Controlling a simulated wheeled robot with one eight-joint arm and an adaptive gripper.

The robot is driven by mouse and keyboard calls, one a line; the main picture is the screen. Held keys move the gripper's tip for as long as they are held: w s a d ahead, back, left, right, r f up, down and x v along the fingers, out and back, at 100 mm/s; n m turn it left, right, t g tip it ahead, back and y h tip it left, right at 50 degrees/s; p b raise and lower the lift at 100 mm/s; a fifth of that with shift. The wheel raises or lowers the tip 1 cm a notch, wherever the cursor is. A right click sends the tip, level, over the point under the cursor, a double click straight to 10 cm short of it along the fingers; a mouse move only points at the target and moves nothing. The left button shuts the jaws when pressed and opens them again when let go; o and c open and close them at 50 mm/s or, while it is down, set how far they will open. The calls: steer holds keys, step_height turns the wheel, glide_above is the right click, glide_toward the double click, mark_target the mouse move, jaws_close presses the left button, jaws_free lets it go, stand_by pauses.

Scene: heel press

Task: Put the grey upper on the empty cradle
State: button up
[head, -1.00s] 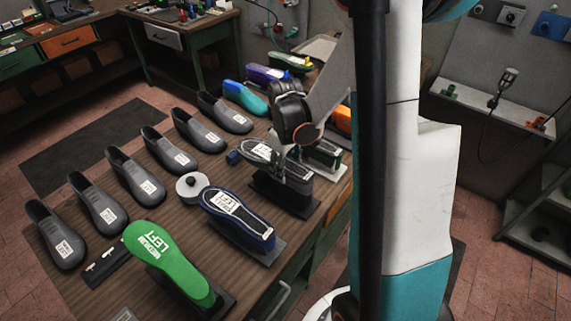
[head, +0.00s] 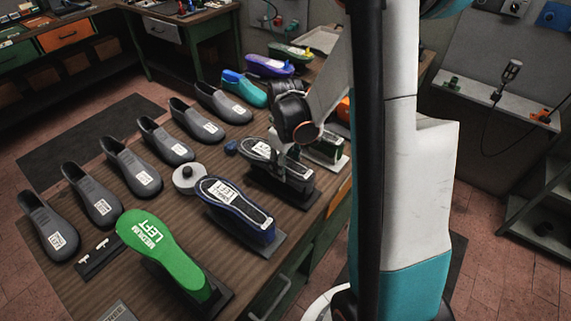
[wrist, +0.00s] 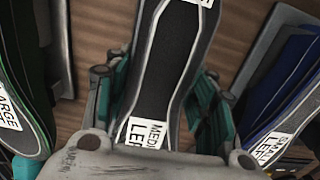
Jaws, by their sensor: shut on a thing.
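The grey upper (head: 267,152) is sole up, with a black sole and white labels. In the wrist view the upper (wrist: 170,65) runs between my fingers, and its near label reads MEDIUM LEFT. My gripper (head: 291,152) is shut on its sides; the fingers also show in the wrist view (wrist: 162,90). A dark cradle base (head: 283,192) is directly under the upper. I cannot tell whether the upper rests on it or hangs just above, as the contact is hidden.
A navy upper (head: 232,203) labelled SMALL LEFT and a green one (head: 165,252) stand on cradles in front. A LARGE LEFT upper (head: 322,147) stands close behind. Several grey shoes (head: 125,168) line the table's left side, near a round grey disc (head: 188,178).

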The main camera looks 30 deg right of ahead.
steer(key=shift+f+b, duration=0.55)
stand_by(0.4)
steer(key=o, duration=1.3)
steer(key=shift+c, duration=0.2)
step_height(320, 180, up, 12)
steer(key=shift+r, duration=0.1)
